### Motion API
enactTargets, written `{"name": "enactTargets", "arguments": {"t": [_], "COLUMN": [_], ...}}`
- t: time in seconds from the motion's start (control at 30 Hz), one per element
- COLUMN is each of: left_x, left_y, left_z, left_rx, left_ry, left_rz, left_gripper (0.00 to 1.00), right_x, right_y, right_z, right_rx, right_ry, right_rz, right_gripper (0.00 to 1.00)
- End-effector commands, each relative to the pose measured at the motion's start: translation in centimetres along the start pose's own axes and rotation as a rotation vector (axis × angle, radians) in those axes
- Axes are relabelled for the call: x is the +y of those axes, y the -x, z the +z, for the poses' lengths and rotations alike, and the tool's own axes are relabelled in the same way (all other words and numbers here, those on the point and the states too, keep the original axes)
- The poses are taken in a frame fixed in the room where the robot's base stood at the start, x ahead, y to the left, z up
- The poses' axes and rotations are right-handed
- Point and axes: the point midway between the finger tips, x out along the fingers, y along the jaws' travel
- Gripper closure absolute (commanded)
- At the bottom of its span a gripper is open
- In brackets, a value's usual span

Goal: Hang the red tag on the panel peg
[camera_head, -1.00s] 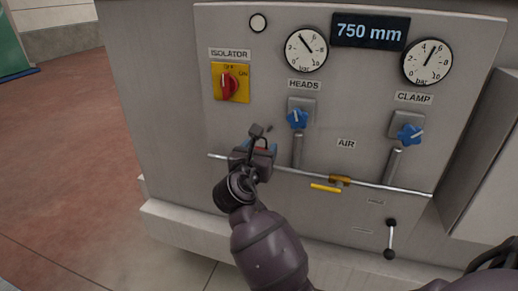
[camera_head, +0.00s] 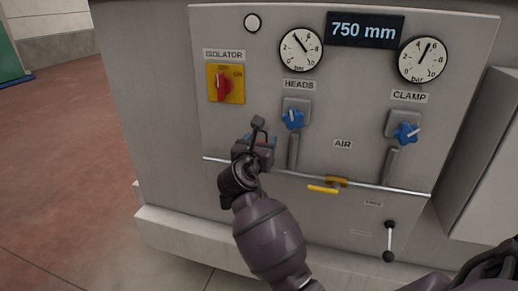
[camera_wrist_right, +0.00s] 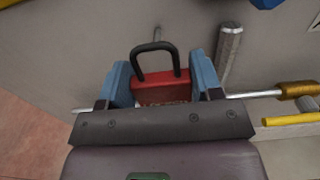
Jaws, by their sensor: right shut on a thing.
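The red tag (camera_wrist_right: 162,91) looks like a red padlock body with a black loop (camera_wrist_right: 155,47) on top. My right gripper (camera_head: 257,140) is shut on it, with a blue finger on each side in the right wrist view (camera_wrist_right: 163,85). The loop points up, in front of the grey panel (camera_head: 335,115). I cannot tell how far the loop is from the peg in depth. My left gripper is not in view.
A horizontal metal rail (camera_head: 388,188) with a brass valve and yellow lever (camera_head: 323,189) runs across the panel near my right gripper. The HEADS knob (camera_head: 292,118) and its pipe stand just right. The yellow isolator switch (camera_head: 226,84) is up and left.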

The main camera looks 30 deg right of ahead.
Motion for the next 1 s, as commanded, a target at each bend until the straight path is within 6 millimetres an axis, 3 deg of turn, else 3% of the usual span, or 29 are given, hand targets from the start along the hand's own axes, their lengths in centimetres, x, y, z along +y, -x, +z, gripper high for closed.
{"name": "enactTargets", "arguments": {"t": [0.77,1.0], "left_x": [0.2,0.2], "left_y": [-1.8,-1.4], "left_z": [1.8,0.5], "left_rx": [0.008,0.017], "left_ry": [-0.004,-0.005], "left_rz": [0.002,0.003], "left_gripper": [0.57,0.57], "right_x": [0.0,0.0], "right_y": [-3.8,-4.7], "right_z": [-0.5,-0.7], "right_rx": [0.0,0.0], "right_ry": [0.001,0.003], "right_rz": [-0.002,-0.001], "right_gripper": [0.64,0.64]}}
